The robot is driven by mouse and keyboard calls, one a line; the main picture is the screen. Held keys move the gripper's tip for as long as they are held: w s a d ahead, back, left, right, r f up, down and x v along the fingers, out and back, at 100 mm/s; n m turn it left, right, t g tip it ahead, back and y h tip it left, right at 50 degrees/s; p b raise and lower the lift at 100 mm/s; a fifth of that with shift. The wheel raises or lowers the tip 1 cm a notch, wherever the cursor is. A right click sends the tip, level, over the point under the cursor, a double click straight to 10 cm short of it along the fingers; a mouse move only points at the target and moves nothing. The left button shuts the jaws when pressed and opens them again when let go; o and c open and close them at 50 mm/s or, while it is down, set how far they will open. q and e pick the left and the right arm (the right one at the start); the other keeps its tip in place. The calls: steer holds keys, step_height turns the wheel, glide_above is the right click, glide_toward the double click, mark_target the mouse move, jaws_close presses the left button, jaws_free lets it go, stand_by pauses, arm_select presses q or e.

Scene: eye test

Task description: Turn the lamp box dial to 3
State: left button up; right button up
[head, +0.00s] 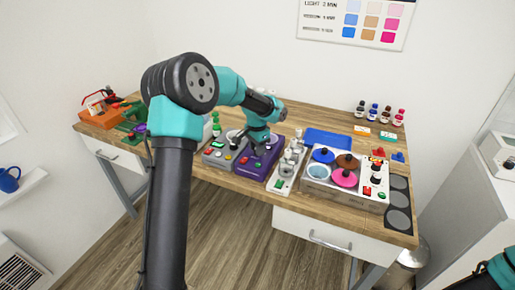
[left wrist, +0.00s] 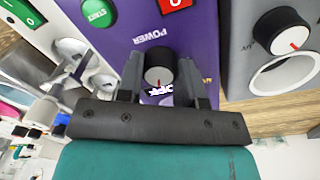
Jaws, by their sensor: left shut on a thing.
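A purple box (head: 258,164) stands on the bench, left of the middle. In the left wrist view the purple box (left wrist: 140,30) carries a green START button (left wrist: 97,13), a red button (left wrist: 174,3) and a black dial (left wrist: 159,66) by the word POWER. My left gripper (head: 256,149) is at this box, its two fingers (left wrist: 160,72) shut on the sides of the dial. The dial's scale is mostly hidden, so I cannot read its setting. Which unit is the lamp box I cannot tell for sure. My right gripper is out of view.
A grey box (head: 216,157) stands left of the purple one; its black dial (left wrist: 283,30) has a red mark beside a "UV" label. Right are a white unit (head: 283,180), a paint-well box (head: 318,188) and a blue tray (head: 328,138). Small bottles (head: 372,111) stand at the back.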

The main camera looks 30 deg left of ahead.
arm_select(q)
steer(key=m, duration=0.5)
steer(key=shift+w+m, duration=0.1)
steer(key=shift+m, duration=2.5)
steer(key=o, duration=0.9)
steer(key=r, duration=1.7)
steer(key=shift+w+r, duration=0.25)
steer(key=shift+w, duration=0.05)
steer(key=shift+a, duration=0.1)
